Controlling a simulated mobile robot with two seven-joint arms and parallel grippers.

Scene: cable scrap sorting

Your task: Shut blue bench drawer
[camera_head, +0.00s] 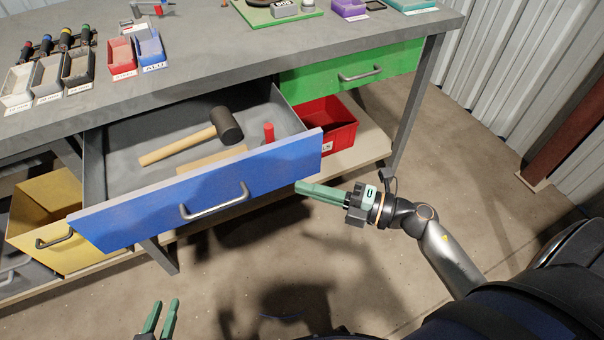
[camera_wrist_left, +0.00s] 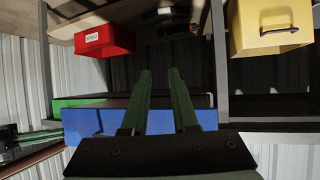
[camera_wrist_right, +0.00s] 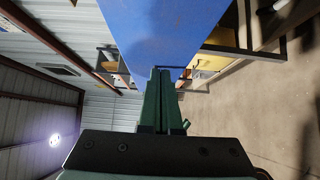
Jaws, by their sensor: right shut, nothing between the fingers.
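The blue drawer (camera_head: 205,190) is pulled far out from the bench. Its front panel has a grey bar handle (camera_head: 215,202). A mallet (camera_head: 190,137), a small red object (camera_head: 269,132) and a flat tan piece (camera_head: 212,160) lie inside. My right gripper (camera_head: 298,187) is shut and empty, its tips close to the right end of the blue front. In the right wrist view the blue front (camera_wrist_right: 165,30) lies just past the fingertips; I cannot tell if they touch. My left gripper (camera_head: 168,303) is open and empty at the bottom left, apart from the drawer.
A green drawer (camera_head: 350,72) is shut at the right. A red bin (camera_head: 330,125) stands on the lower shelf, and a yellow bin (camera_head: 45,215) is at the left. Bench legs (camera_head: 410,110) frame the bench. The floor in front is clear.

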